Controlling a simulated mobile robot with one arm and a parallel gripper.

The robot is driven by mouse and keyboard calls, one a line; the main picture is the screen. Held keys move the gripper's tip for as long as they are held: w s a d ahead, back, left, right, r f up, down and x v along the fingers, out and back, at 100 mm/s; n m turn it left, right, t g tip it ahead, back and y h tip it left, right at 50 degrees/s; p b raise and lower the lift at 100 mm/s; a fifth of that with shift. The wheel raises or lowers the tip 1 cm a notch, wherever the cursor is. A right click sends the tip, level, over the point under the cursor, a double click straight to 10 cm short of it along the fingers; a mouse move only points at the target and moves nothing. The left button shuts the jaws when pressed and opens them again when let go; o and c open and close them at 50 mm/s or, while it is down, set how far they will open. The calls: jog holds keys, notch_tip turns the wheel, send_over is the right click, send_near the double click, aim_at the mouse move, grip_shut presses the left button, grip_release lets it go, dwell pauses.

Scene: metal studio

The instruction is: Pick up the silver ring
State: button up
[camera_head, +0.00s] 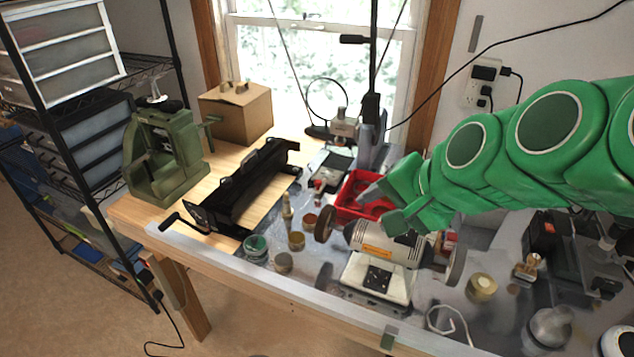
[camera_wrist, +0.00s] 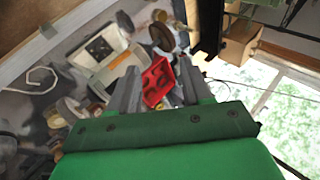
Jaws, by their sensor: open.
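I cannot make out a silver ring with certainty in either view. A pale, thin open loop (camera_head: 449,322) lies near the front of the bench in the head view. It also shows at the left of the wrist view (camera_wrist: 35,79), but I cannot tell whether it is the ring. My gripper (camera_head: 380,206) is open and above the bench, near the red tray (camera_head: 352,187) and behind the bench grinder (camera_head: 380,243). In the wrist view, the red tray (camera_wrist: 158,80) shows between the two grey fingers of my gripper (camera_wrist: 156,88), with nothing held.
The grinder stands close in front of my gripper. A black metal bender (camera_head: 240,190), a green press (camera_head: 165,155) and a cardboard box (camera_head: 236,110) stand to the left. Several small jars (camera_head: 256,247) crowd the wooden bench (camera_head: 290,295). Bare wood shows by the box.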

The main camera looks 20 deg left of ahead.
aim_at(286, 201)
jog(key=w+a+r+m+t+y, duration=0.2)
jog(key=w+a+r+m, duration=0.15)
jog(key=a, duration=0.35)
jog(key=w+a+r+m+t+y, duration=0.1)
jog(key=w+a+r+m+y, duration=0.15)
jog(key=a+m, duration=0.35)
jog(key=w+a+r+m+t+y, duration=0.1)
jog(key=w+a+r+m+t, duration=0.2)
jog(key=a, duration=0.5)
jog(key=w+a+f+m+t+h, duration=0.2)
jog(key=w+a+f+m, duration=0.15)
jog(key=m, duration=0.45)
jog(key=f+m+h, duration=0.1)
jog(key=f+m, duration=0.1)
jog(key=f, duration=0.7)
jog(key=f+m+h, duration=0.2)
jog(key=f+m, duration=0.1)
jog(key=f, duration=0.6)
jog(key=a+f+m+h, duration=0.1)
jog(key=f+m, duration=0.1)
jog(key=f, duration=0.7)
jog(key=shift+m+t+h, duration=0.25)
jog(key=shift+m+t, duration=0.05)
jog(key=shift+m, duration=0.05)
jog(key=shift+x, duration=3.95)
jog(key=shift+r, duration=0.15)
jog(key=shift+c, duration=0.5)
